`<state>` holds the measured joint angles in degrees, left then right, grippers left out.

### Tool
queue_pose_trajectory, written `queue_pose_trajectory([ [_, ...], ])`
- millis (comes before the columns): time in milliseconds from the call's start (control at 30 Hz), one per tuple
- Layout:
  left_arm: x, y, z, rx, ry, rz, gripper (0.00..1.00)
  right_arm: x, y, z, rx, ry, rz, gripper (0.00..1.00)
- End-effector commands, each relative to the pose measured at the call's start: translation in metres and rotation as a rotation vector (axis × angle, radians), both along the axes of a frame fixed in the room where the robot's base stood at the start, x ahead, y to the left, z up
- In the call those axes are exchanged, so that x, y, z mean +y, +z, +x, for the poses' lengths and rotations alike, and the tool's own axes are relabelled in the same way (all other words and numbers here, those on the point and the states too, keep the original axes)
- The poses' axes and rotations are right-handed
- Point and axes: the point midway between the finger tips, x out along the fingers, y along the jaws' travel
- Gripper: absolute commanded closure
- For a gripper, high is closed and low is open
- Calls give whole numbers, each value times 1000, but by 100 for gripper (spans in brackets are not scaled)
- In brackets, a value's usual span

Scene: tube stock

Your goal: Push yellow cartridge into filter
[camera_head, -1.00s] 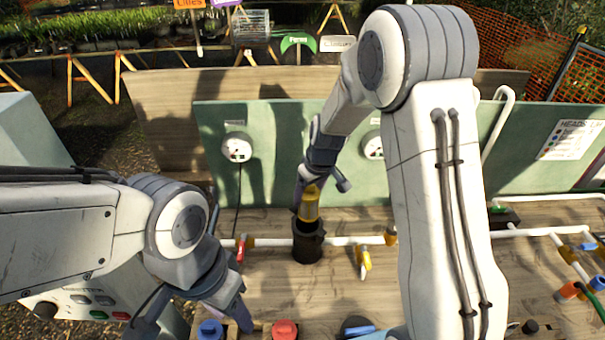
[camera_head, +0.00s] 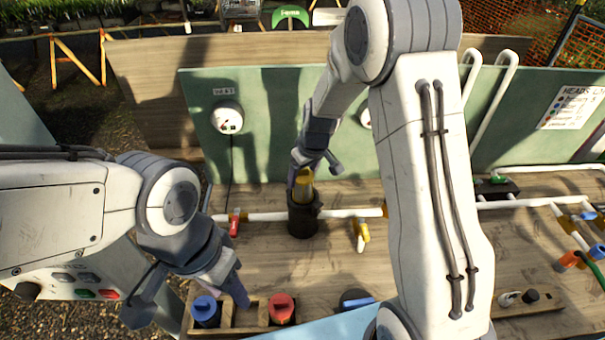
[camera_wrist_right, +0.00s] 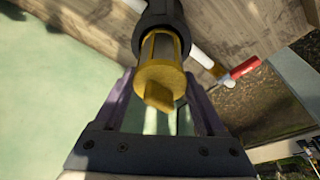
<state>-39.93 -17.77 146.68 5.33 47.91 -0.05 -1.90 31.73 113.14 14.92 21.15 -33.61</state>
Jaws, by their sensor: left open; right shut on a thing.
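The yellow cartridge (camera_head: 303,184) stands upright with its lower part inside the black filter housing (camera_head: 303,217). The housing sits on the white pipe at the middle of the bench. My right gripper (camera_head: 303,170) is shut on the cartridge from above and behind. In the right wrist view the cartridge (camera_wrist_right: 161,72) is between the purple fingers (camera_wrist_right: 158,105), its far end inside the dark filter mouth (camera_wrist_right: 157,20). How deep it sits is hard to tell. My left gripper (camera_head: 195,300) is open and empty at the lower left, near the blue-capped cartridge (camera_head: 205,311).
A wooden rack (camera_head: 245,316) at the front holds blue and red cartridges (camera_head: 281,308). A green panel (camera_head: 270,120) with a gauge (camera_head: 227,117) stands behind.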

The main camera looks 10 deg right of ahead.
Motion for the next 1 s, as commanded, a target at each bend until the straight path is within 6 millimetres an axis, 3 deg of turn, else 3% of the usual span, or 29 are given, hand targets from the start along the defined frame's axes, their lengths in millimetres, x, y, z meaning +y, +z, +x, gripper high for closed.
queue_pose_trajectory([
  [1000, 0, -8, 0, 0, 0, 0, 50, 0, -6, 0, 0, 1, 0, 83],
])
